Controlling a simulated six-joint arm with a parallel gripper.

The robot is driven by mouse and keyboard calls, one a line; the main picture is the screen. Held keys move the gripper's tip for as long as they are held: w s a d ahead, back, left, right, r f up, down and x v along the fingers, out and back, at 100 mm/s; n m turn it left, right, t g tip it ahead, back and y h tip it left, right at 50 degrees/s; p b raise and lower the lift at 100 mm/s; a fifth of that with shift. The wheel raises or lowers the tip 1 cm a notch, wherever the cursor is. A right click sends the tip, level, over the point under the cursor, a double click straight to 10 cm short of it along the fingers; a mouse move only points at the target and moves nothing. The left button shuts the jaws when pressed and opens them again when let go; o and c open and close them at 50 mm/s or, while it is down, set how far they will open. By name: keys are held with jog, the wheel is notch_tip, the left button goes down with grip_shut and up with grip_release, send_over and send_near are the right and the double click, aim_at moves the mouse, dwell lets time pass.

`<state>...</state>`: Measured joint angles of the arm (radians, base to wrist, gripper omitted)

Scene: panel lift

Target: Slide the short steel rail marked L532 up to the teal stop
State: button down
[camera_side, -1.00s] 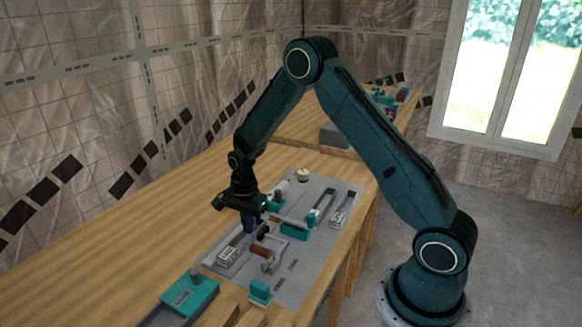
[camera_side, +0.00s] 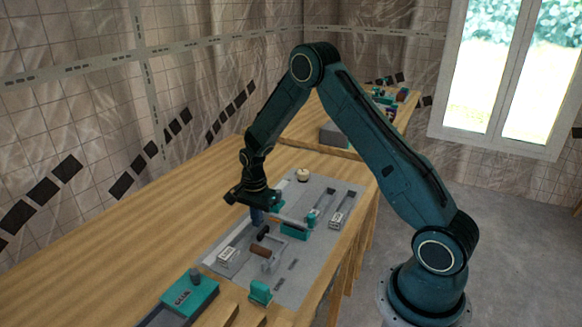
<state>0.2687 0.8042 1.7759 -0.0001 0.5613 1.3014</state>
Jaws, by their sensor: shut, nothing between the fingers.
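The grey panel (camera_side: 303,262) lies on the wooden bench and carries several fittings. A short pale piece with a marked face (camera_side: 228,256) sits at the near end of a track at the panel's left. A similar pale piece (camera_side: 337,220) sits in a track at the right. I cannot read L532 on either, so I cannot tell which is the rail. A teal block (camera_side: 295,231) stands mid-panel and another (camera_side: 260,291) at the near edge; I cannot tell which is the stop. My gripper (camera_side: 257,217) is shut and empty, pointing down over the panel's left side, partly hiding fittings behind it.
A brown cylinder with a grey handle frame (camera_side: 261,251) sits just in front of my gripper. A teal box (camera_side: 191,293) stands at the bench's near end. A cream round knob (camera_side: 303,175) is at the panel's far end. Bare wood (camera_side: 130,240) lies to the left.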

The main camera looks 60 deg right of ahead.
jog(key=d, duration=0.3)
jog(key=shift+d, duration=0.2)
jog(key=shift+a, duration=0.1)
